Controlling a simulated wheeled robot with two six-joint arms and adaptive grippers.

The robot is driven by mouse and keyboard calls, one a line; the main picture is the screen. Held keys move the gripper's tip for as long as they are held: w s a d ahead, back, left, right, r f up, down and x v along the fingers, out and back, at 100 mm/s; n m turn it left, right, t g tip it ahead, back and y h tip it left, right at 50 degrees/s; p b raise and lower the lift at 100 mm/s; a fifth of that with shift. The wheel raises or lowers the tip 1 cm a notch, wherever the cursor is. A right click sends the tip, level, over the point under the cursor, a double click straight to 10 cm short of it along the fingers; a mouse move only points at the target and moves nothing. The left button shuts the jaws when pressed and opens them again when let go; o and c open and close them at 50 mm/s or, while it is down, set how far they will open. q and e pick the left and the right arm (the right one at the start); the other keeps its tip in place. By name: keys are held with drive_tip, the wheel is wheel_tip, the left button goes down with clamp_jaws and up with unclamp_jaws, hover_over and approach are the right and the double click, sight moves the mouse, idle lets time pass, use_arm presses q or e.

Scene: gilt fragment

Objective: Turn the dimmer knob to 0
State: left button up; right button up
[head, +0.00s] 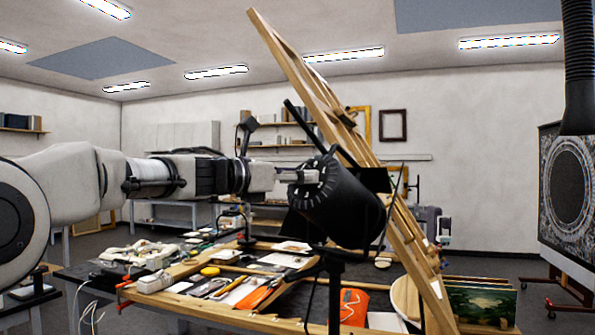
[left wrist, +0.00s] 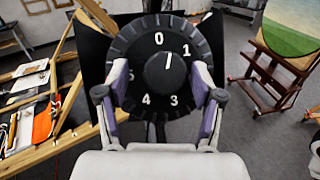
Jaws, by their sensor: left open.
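The dimmer knob (left wrist: 166,75) is a black round knob at the centre of a black dial (left wrist: 132,44) with white numbers. Its white pointer line points up, between 0 and 1. The dial is on the rear of a black lamp (head: 345,205) in the head view. My left gripper (left wrist: 160,82) is open, with one finger on each side of the knob, and I see gaps between fingers and knob. The left finger covers part of the dial near 5 and the right finger hides the 2. In the head view the left gripper (head: 296,177) is at the dial face. My right gripper is not seen.
A wooden easel (head: 325,95) leans behind the lamp. A workbench with tools, a yellow round item (head: 210,271) and an orange item (head: 258,298) lies below. Small paintings (head: 480,303) stand at the right. A black duct (head: 577,70) hangs at the far right.

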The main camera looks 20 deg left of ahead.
use_arm(q)
drive_tip(key=shift+s+r, duration=0.2)
drive_tip(key=shift+s, duration=0.05)
drive_tip(key=shift+s+d+r, duration=0.1)
drive_tip(key=shift+s, duration=0.1)
drive_tip(key=shift+c, duration=1)
drive_tip(key=c, duration=0.9)
drive_tip(key=shift+f+n+y+b, duration=0.25)
drive_tip(key=shift+n+y+b, duration=0.2)
drive_tip(key=shift+n, duration=0.25)
drive_tip(key=shift+r+n+t, duration=0.1)
drive_tip(key=shift+n+t, duration=0.2)
drive_tip(key=shift+t, duration=0.1)
drive_tip(key=o, duration=1.1)
drive_tip(key=shift+w+d, duration=0.1)
drive_tip(key=shift+w, duration=0.2)
drive_tip(key=shift+s, duration=0.2)
drive_tip(key=v, duration=0.7)
